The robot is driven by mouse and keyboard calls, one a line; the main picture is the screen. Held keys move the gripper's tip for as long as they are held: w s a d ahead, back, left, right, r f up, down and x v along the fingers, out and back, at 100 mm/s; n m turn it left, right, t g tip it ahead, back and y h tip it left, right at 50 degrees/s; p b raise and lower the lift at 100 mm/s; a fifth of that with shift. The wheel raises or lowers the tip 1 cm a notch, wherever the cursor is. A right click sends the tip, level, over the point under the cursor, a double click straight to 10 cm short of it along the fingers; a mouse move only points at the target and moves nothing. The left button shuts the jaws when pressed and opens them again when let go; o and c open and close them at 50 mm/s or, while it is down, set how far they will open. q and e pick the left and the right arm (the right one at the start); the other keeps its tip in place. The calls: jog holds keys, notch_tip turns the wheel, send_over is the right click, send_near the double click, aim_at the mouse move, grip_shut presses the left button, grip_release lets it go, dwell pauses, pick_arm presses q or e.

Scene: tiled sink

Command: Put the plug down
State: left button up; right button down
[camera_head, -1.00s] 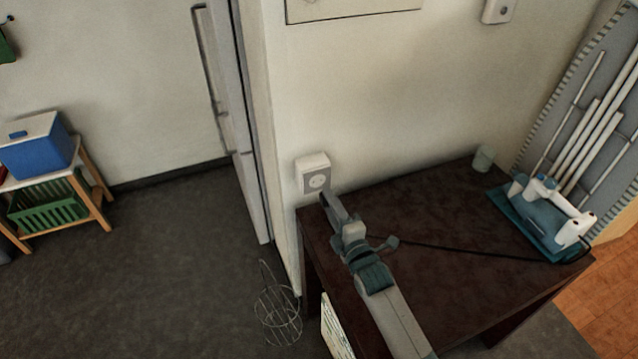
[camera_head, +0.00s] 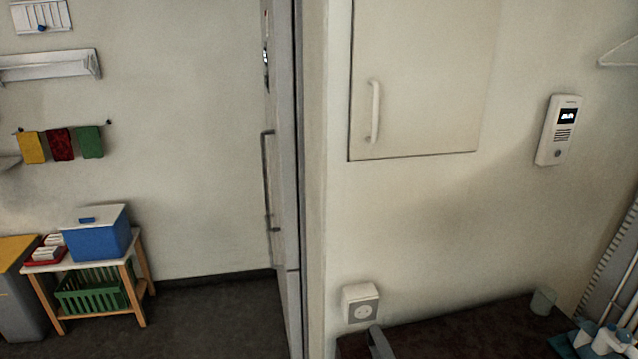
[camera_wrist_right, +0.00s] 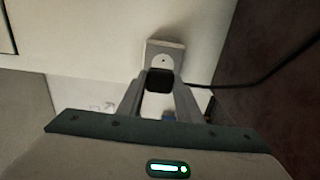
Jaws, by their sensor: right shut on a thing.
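My right gripper (camera_wrist_right: 159,82) is shut on the dark plug (camera_wrist_right: 158,79) in the right wrist view. A black cord (camera_wrist_right: 255,82) runs from near the plug off to the right. The white wall socket (camera_wrist_right: 165,50) is just beyond the plug; I cannot tell whether they touch. In the head view, only the tip of my right gripper (camera_head: 379,342) shows at the bottom edge, just below the socket (camera_head: 360,303), and the plug is not visible there. My left gripper is not in view.
A white and teal device (camera_head: 607,339) is at the right edge. A wall cabinet (camera_head: 425,80) and an intercom (camera_head: 558,130) hang above.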

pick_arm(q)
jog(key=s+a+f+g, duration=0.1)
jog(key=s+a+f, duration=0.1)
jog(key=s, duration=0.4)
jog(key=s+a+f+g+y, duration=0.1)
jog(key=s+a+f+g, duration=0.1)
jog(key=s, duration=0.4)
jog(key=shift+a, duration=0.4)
pick_arm(e)
jog(key=s+d+r+m+h, duration=0.1)
jog(key=s+d+r, duration=0.1)
jog(key=s+r, duration=0.5)
jog(key=s+d+r+m+h, duration=0.1)
jog(key=s+d+r+h, duration=0.1)
jog(key=s+r, duration=0.5)
jog(key=s+d, duration=0.1)
jog(key=s, duration=0.4)
jog(key=shift+s+d+r, duration=0.15)
jog(key=shift+s+r, duration=0.1)
jog(key=shift+s, duration=0.1)
dwell(0.9)
